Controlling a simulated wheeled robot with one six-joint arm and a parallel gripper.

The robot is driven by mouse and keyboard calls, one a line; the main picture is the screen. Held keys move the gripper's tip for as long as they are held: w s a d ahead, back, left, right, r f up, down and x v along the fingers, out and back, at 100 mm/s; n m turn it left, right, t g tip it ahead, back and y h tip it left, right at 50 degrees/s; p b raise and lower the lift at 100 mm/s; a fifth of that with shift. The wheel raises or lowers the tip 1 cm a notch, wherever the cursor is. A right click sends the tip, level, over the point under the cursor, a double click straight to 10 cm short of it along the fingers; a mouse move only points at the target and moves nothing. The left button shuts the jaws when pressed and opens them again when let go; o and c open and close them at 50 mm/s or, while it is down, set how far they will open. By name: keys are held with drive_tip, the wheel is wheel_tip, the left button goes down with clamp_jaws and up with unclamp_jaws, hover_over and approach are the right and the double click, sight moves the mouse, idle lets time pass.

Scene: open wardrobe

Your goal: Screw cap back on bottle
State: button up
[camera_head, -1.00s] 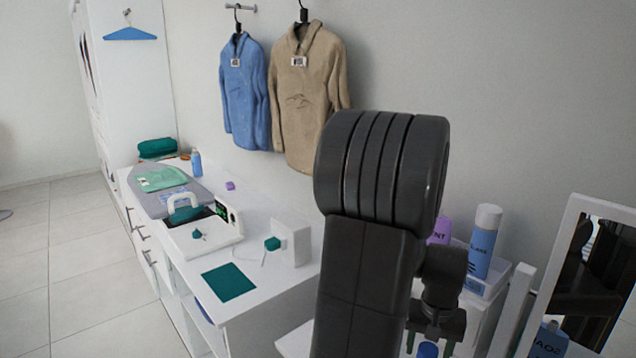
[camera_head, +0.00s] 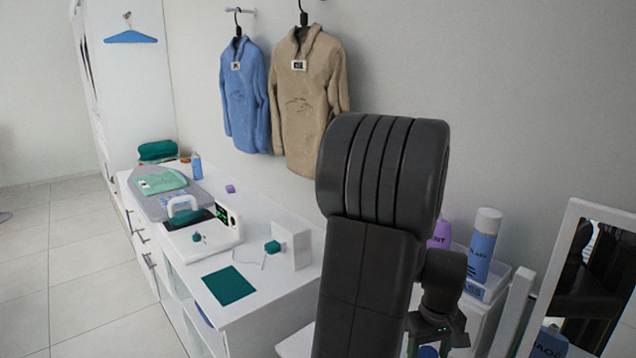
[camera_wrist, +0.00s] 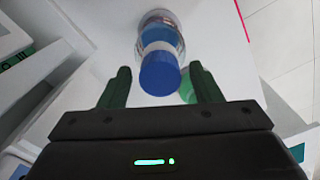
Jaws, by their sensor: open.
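In the wrist view a bottle (camera_wrist: 158,22) with a clear body and blue label stands ahead of my gripper (camera_wrist: 162,82). A blue cap (camera_wrist: 159,76) is at the bottle's near end, in line with it. I cannot tell whether the cap is seated or loose. My gripper is open, with one dark green finger on each side of the cap and a gap on both sides. In the head view my gripper (camera_head: 438,335) is low at the right, partly hidden by my arm. A bit of blue (camera_head: 428,351) shows below it at the frame edge.
A white bin (camera_head: 485,285) holds a blue spray can (camera_head: 482,247) and a purple bottle (camera_head: 440,235) close behind my gripper. A white-framed mirror (camera_head: 590,280) stands to the right. A pale green round thing (camera_wrist: 190,84) lies behind the right finger.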

drive_tip(key=c, duration=1)
drive_tip(key=shift+c, duration=0.2)
drive_tip(key=m, duration=1.2)
drive_tip(key=shift+m+p, duration=0.3)
drive_tip(key=shift+m, duration=0.1)
drive_tip(key=m, duration=0.4)
drive_tip(key=o, duration=1.1)
drive_tip(key=shift+c, duration=0.3)
